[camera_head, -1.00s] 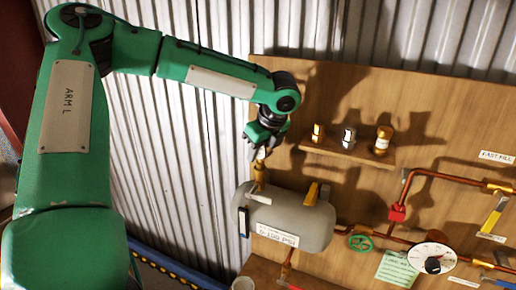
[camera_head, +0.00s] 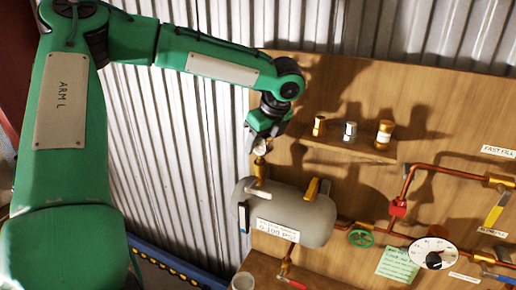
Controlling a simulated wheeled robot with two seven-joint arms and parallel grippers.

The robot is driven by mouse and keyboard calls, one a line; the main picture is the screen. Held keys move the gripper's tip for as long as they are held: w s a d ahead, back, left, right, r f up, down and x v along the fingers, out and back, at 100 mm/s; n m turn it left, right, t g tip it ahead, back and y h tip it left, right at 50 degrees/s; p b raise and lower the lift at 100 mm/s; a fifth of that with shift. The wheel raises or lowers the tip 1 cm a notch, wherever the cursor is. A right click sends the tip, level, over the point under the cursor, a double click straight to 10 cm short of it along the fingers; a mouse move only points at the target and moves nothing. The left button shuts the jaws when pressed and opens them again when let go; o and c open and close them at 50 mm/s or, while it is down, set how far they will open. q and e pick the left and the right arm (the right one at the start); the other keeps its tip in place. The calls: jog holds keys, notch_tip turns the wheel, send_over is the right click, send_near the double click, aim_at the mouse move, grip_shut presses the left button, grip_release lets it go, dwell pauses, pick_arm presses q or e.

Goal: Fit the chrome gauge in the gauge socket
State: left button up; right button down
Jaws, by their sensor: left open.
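A small pale round thing, which looks like the chrome gauge (camera_head: 260,146), sits at the top of the upright brass fitting (camera_head: 260,168) on the left end of the grey tank (camera_head: 310,222). This fitting looks like the gauge socket. The gauge looks upright, but I cannot tell how deep it sits. My left gripper (camera_head: 254,138) is open, with its fingers just above and beside the gauge, partly covering it. I cannot tell whether a finger touches it. My right gripper is not in view.
A wooden shelf (camera_head: 340,152) carries a small brass piece (camera_head: 319,126), a chrome piece (camera_head: 349,132) and a larger brass piece (camera_head: 384,134). Copper pipes with a red fitting (camera_head: 398,207), a green handwheel (camera_head: 361,239) and a white dial (camera_head: 433,253) lie right of the tank.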

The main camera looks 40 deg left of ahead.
pick_arm(q)
jog(key=b+v, duration=0.3)
jog(key=v, duration=0.9)
jog(key=shift+s+f, duration=0.1)
